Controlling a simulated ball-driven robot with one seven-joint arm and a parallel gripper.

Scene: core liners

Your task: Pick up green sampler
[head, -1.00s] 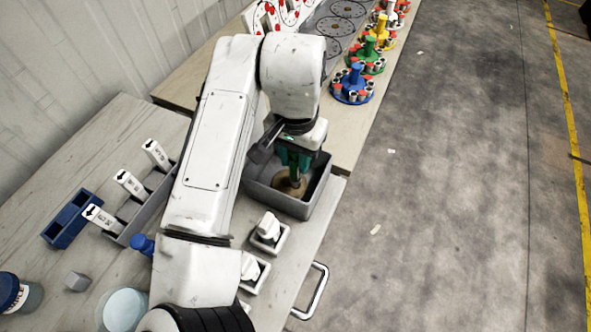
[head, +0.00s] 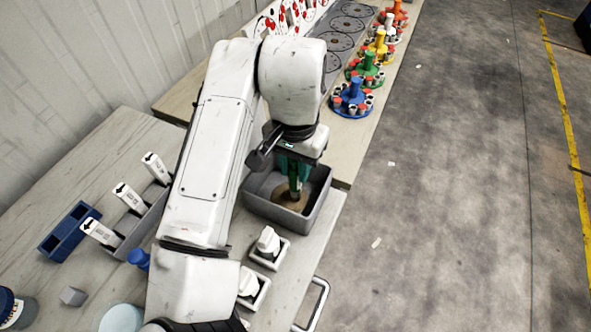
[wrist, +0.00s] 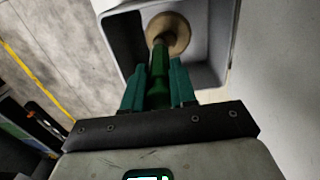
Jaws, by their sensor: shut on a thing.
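The green sampler (wrist: 160,60) is a dark green rod in the wrist view. It stands between the two teal fingers of my gripper (wrist: 158,82), which is shut on it. Its far end meets a round tan piece (wrist: 176,28) inside the grey bin (wrist: 124,40); I cannot tell if the two are joined. In the head view my gripper (head: 296,172) points down into the grey bin (head: 322,200), over the tan disc (head: 282,198). There the sampler is mostly hidden by the fingers.
Two white knobs on square bases (head: 268,248) stand in front of the bin, near a metal handle (head: 318,306). A blue tray (head: 68,232) and white labelled tags (head: 128,197) lie left. Coloured carousels (head: 353,98) line the back bench. The floor at right is clear.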

